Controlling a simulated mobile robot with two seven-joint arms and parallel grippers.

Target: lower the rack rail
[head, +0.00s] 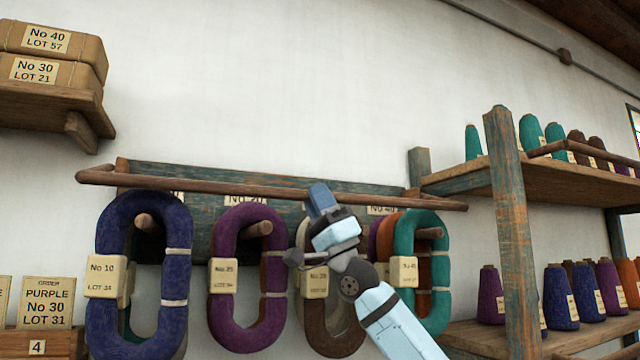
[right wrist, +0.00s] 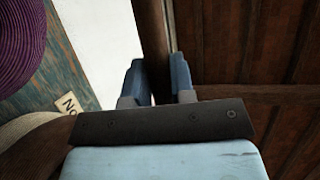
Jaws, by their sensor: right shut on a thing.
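The rack rail (head: 230,187) is a long brown wooden bar in front of the blue-green rack board (head: 310,178), running across just above the hanging yarn hanks. It slopes slightly down to the right in the head view. My right gripper (head: 320,197) is at the rail right of its middle, shut on it. In the right wrist view the rail (right wrist: 150,35) runs between the two blue fingers (right wrist: 158,80). The fingers and wrist hide a short part of the rail. My left gripper is not in view.
Hanks hang on pegs below the rail: dark blue (head: 140,270), purple (head: 240,310), brown (head: 335,325) and teal (head: 432,255), with tags. Right stands a post (head: 512,230) of shelves with yarn cones. A shelf with parcels (head: 50,45) is upper left. The wall above the rail is clear.

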